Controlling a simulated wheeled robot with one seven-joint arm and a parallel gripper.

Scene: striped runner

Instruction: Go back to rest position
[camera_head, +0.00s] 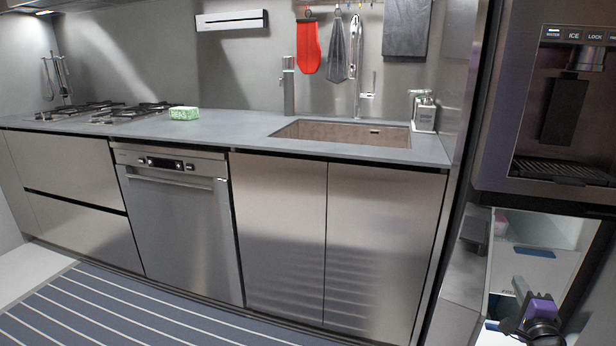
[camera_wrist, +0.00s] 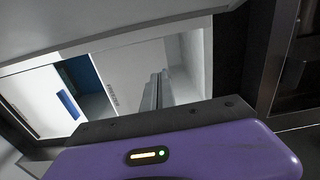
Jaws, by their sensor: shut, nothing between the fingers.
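My gripper (camera_head: 519,284) is at the lower right of the head view, with its purple housing below the fingers. It is in front of or inside an open white compartment (camera_head: 541,230) under the fridge's dispenser; I cannot tell how deep. In the wrist view the two grey fingers of my gripper (camera_wrist: 157,88) are together with nothing visible between them. White compartment walls (camera_wrist: 118,68) and a blue piece (camera_wrist: 69,104) lie beyond the fingers.
The fridge's ice dispenser (camera_head: 566,95) is above the compartment. A counter (camera_head: 235,128) with a sink (camera_head: 340,133), a stove (camera_head: 105,111) and a green box (camera_head: 184,113) runs to the left. The striped runner (camera_head: 110,312) on the floor is clear.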

